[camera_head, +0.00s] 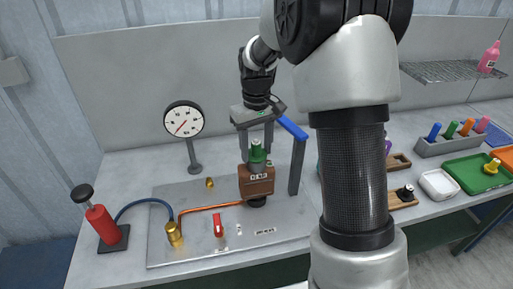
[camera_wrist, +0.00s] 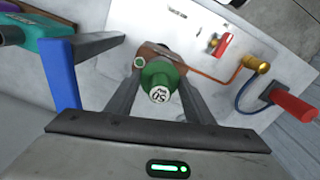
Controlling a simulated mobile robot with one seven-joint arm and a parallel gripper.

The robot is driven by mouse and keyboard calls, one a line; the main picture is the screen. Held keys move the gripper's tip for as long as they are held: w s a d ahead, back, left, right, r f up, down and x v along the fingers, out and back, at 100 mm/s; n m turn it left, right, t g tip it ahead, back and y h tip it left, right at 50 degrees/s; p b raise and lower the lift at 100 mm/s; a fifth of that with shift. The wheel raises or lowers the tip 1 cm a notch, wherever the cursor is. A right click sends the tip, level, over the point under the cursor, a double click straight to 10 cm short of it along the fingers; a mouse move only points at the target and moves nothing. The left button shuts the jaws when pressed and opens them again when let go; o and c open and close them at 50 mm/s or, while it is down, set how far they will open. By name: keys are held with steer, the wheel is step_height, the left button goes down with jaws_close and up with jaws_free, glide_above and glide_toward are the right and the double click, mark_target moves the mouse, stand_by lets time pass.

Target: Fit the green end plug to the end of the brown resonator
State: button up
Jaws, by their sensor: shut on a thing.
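The brown resonator (camera_head: 257,187) stands upright on a dark base on the grey metal plate in the head view. In the wrist view it shows partly behind the plug (camera_wrist: 146,52). The green end plug (camera_head: 257,154) is upright at the resonator's top end; I cannot tell how deep it sits. Its round top with a white marked label faces the wrist camera (camera_wrist: 161,80). My gripper (camera_head: 256,146) points down from above with its fingers on either side of the plug, shut on it. The fingers also flank it in the wrist view (camera_wrist: 160,84).
A blue-topped grey post (camera_head: 297,160) stands close right of the gripper. A gauge (camera_head: 184,120), brass fitting (camera_head: 174,235), copper tube (camera_head: 212,207), red switch (camera_head: 218,225) and red pump (camera_head: 103,224) are left. A rack of coloured plugs (camera_head: 452,141) and green tray (camera_head: 480,174) are right.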

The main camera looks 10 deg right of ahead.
steer(key=o, duration=1.1)
step_height(320, 180, up, 17)
steer(key=s+r+m+t, duration=0.1)
steer(key=s+r+t, duration=0.25)
steer(key=s, duration=0.95)
steer(key=s+f, duration=0.1)
steer(key=s, duration=0.3)
steer(key=s+f+m+t, duration=0.1)
steer(key=s+f, duration=0.1)
steer(key=s, duration=0.2)
steer(key=s+f+m+t, duration=0.1)
steer(key=s, duration=0.3)
steer(key=shift+f, duration=0.35)
